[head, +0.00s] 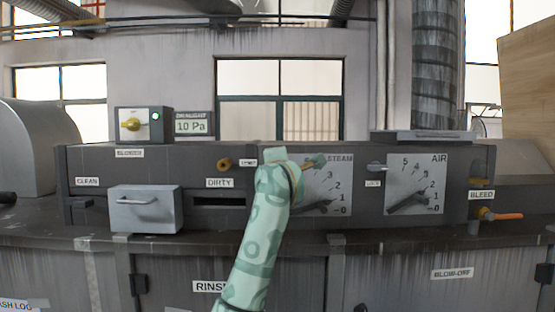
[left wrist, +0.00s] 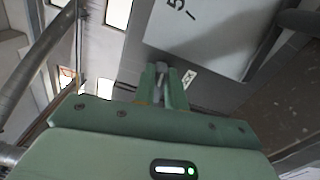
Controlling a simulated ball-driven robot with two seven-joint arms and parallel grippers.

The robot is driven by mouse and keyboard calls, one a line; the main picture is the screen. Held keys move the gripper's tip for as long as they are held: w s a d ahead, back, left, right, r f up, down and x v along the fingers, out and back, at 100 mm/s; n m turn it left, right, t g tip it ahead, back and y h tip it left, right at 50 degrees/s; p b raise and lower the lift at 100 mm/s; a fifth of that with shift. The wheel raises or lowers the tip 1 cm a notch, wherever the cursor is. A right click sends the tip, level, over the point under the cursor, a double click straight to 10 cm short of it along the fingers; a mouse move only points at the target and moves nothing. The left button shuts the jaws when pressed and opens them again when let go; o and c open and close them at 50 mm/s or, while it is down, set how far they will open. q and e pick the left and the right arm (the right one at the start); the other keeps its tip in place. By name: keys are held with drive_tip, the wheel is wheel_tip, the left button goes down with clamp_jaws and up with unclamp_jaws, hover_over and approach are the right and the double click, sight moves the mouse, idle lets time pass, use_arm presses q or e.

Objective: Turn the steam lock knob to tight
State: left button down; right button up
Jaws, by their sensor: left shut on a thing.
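My left gripper (left wrist: 162,80) is shut on a small grey knob (left wrist: 161,70) in the left wrist view. It appears to be the steam lock knob, with part of a white label (left wrist: 188,78) beside it. In the head view my left arm rises from the bottom and covers the area left of the steam dial (head: 335,183), so the knob and its label are hidden there. Its turn position cannot be read. My right gripper is not in view.
The air dial (head: 423,190) has its own lock knob (head: 376,168).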

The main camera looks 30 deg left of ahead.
use_arm(q)
drive_tip(key=shift+f+m+p, duration=0.1)
drive_tip(key=shift+m+p, duration=0.65)
drive_tip(key=shift+m, duration=0.15)
drive_tip(key=shift+f, duration=0.1)
drive_tip(key=c, duration=1.4)
unclamp_jaws()
drive_tip(key=shift+c, duration=0.2)
drive_tip(key=shift+d, duration=0.1)
drive_tip(key=b+v, duration=0.2)
drive_tip(key=v, duration=1.4)
drive_tip(key=shift+s+b, duration=0.2)
drive_tip(key=shift+b, duration=0.1)
